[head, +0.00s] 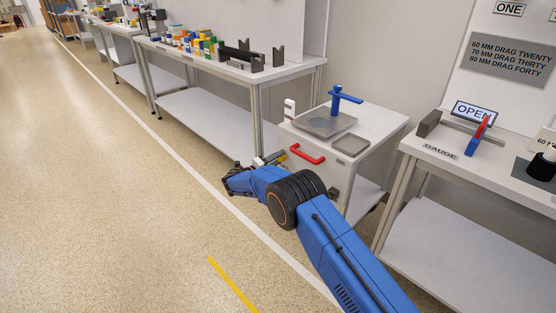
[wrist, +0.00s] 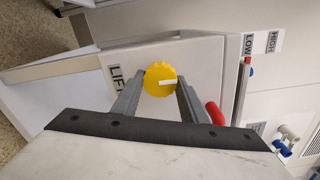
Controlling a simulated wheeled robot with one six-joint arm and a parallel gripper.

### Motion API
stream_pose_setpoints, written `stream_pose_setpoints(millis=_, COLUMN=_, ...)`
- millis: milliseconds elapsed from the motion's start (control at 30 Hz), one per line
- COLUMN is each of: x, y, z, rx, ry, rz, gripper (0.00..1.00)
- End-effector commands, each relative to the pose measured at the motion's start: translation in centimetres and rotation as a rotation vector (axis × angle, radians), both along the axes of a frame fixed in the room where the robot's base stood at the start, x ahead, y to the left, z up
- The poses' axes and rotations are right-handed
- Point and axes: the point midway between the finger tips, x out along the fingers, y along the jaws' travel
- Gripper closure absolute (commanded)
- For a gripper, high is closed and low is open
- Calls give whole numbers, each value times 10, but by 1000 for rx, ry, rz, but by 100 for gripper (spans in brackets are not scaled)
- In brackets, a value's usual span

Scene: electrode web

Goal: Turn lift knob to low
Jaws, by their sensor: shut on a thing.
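The lift knob (wrist: 160,78) is round and yellow with a white pointer mark, on the front of a pale cabinet. In the wrist view the mark points right. My gripper (wrist: 160,88) is shut on the knob, one finger on each side. A LIFT label (wrist: 116,80) is just left of it. A LOW sign (wrist: 248,46) and a HIGH sign (wrist: 272,41) stand at the upper right. In the head view my gripper (head: 276,160) is at the cabinet front (head: 318,176), with only a small bit of yellow showing.
A red handle (head: 307,154) is on the cabinet front beside the knob; it also shows in the wrist view (wrist: 214,112). A blue post fixture (head: 338,100) stands on the cabinet top. Benches flank the cabinet. The floor (head: 110,190) at left is clear.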

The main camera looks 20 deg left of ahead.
Motion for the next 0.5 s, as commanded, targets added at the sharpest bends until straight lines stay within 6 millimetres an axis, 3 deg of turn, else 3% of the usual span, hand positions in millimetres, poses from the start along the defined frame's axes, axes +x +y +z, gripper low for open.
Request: stream_pose_setpoints(millis=500, x=-2, y=0, z=-3, rx=-46, ry=21, rz=1, gripper=83)
